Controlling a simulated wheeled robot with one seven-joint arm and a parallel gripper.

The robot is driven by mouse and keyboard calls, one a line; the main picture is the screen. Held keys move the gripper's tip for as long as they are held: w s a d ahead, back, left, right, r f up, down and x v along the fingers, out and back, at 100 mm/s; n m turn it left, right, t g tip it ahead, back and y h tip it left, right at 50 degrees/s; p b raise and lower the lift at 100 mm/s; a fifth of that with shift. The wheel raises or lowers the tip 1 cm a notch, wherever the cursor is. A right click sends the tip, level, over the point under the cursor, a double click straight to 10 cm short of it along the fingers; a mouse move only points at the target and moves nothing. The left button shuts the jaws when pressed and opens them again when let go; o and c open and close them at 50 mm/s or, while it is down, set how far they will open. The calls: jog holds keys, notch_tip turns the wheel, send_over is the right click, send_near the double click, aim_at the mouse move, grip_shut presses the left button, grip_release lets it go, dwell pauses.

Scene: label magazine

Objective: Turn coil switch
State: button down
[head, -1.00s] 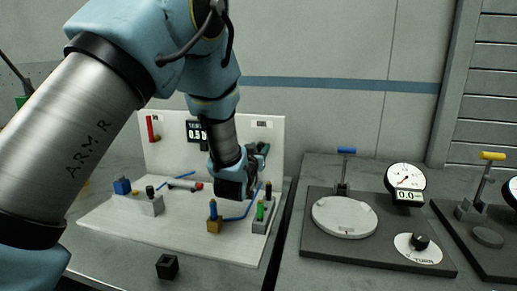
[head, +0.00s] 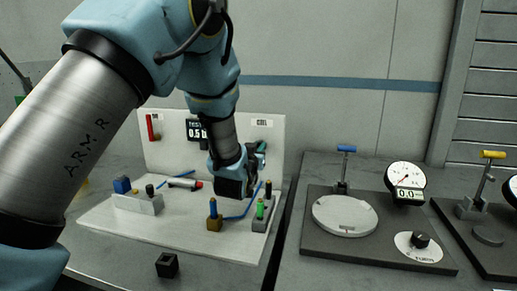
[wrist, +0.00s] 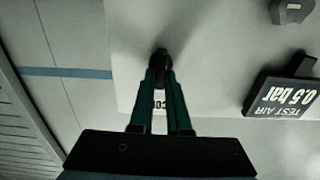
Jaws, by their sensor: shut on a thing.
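The coil switch is a small dark knob (wrist: 161,60) on the white back panel. In the wrist view my gripper (wrist: 160,72) is shut on it, with one dark green finger on each side. Part of a label with the letters "CO" shows between the fingers. In the head view my gripper (head: 261,152) reaches the right part of the upright panel (head: 272,135), below a small label. The knob is hidden there behind the fingers, and its turn angle cannot be read.
A dark display (wrist: 283,97) reads "TEST AIR 0.5 bar". A black cube (head: 167,265) lies in front. A gauge stand (head: 375,255) is at right.

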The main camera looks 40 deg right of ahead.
jog(key=shift+f, duration=0.15)
jog(key=shift+s+d+m+b, duration=0.1)
jog(key=shift+s+m+b, duration=0.1)
jog(key=shift+m+b, duration=1.7)
jog(key=shift+s+d+m+b, duration=0.15)
jog(key=shift+m+b, duration=1.3)
jog(key=shift+m, duration=0.85)
jog(key=c, duration=0.9)
grip_release()
jog(key=shift+a, duration=0.1)
jog(key=b+v, duration=0.2)
jog(key=v, duration=0.8)
jog(key=shift+s+a+f, duration=0.1)
jog(key=shift+s+a, duration=0.1)
jog(key=shift+a, duration=0.1)
